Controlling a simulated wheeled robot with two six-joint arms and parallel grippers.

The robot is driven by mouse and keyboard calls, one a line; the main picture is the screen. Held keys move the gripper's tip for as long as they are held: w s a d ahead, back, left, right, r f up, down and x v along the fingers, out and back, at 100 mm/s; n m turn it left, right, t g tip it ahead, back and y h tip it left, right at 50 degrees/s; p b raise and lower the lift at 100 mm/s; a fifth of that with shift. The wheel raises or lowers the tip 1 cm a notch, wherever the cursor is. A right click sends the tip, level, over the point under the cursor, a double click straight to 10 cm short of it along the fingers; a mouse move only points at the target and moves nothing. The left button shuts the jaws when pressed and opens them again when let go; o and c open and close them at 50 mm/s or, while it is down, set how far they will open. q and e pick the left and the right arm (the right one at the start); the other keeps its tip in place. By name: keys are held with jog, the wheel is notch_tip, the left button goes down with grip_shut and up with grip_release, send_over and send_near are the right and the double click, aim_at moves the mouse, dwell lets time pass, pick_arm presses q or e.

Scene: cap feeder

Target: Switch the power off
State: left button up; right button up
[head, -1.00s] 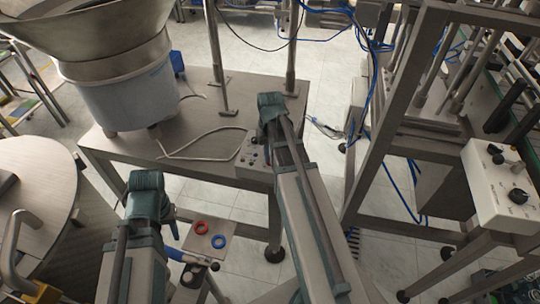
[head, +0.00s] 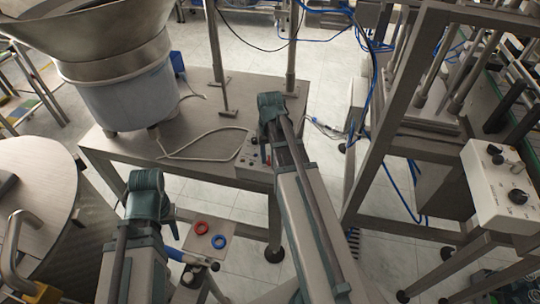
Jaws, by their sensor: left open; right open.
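The small control box (head: 252,153) with knobs and buttons sits at the front right edge of the metal table. A red part shows at its right side, next to my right arm. My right gripper (head: 266,138) is at the box; my own wrist and forearm mostly hide its fingers, and I cannot tell whether it touches a switch. It is open. My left gripper (head: 165,215) is low at the left, in front of the table and away from the box. It is open and looks empty, its fingers partly hidden by the wrist.
A large feeder bowl (head: 110,85) stands on the left of the metal table (head: 205,100). A loose pale cable (head: 195,145) lies beside the box. A red ring (head: 201,227) and a blue ring (head: 219,242) lie low in front. A white control box (head: 500,190) is at the right.

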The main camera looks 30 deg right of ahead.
aim_at(270, 159)
notch_tip(270, 159, up, 14)
jog(key=p, duration=1.3)
jog(key=shift+f, duration=0.15)
jog(key=s+a+n, duration=0.3)
jog(key=s+a, duration=0.2)
jog(key=a, duration=0.8)
jog(key=s+a+n+h, duration=0.1)
jog(key=s+a+n, duration=0.2)
jog(key=a, duration=1)
jog(key=s, duration=0.3)
jog(key=shift+s+a, duration=0.25)
jog(key=shift+a, duration=0.05)
